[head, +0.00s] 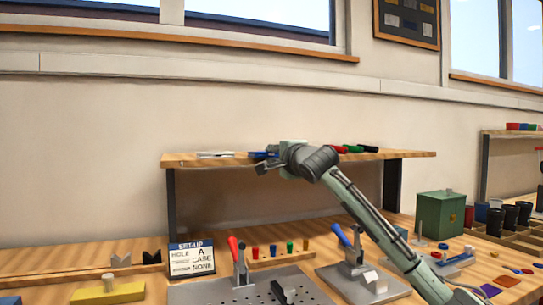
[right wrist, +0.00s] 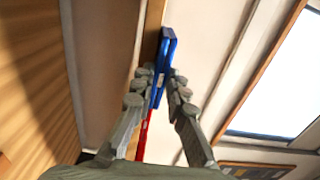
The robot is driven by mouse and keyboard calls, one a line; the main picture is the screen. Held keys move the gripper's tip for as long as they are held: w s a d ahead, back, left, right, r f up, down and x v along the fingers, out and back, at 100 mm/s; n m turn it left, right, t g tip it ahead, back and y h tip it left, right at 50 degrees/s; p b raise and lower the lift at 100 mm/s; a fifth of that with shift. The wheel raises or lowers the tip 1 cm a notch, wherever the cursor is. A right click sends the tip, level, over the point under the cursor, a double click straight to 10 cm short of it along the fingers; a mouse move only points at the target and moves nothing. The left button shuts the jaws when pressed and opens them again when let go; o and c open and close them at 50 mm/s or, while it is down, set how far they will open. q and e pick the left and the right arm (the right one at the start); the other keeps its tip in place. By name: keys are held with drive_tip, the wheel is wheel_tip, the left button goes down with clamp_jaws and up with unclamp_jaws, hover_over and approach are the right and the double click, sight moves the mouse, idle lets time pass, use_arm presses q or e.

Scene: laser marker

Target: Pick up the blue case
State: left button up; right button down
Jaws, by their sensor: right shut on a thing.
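The blue case (head: 258,154) is at the shelf's front, mostly hidden behind my right gripper (head: 266,162) in the head view. In the right wrist view the blue case (right wrist: 168,42) stands out long and narrow beyond the fingertips. My right gripper (right wrist: 160,82) is shut on the blue case, with one finger on each side of it. From these frames I cannot tell whether the case still touches the shelf. My left gripper is in neither view.
The wooden shelf (head: 412,154) also bears a white item (head: 215,154) at left and red, green and black cases (head: 352,148) at right. Below are toggle clamps, a set-up sign (head: 192,258) and a green box (head: 440,215). The space above the shelf is clear.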

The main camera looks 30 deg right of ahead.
drive_tip(key=shift+r, duration=0.1)
wheel_tip(320, 180, up, 2)
drive_tip(key=shift+r+p, duration=0.25)
drive_tip(key=shift+p, duration=0.4)
drive_tip(key=s+a+r, duration=0.1)
drive_tip(key=s+r, duration=0.1)
drive_tip(key=s, duration=0.5)
drive_tip(key=s+a+r, duration=0.2)
drive_tip(key=s+r, duration=0.1)
drive_tip(key=s, duration=0.3)
drive_tip(key=shift+s+b, duration=0.35)
drive_tip(key=shift+b, duration=0.1)
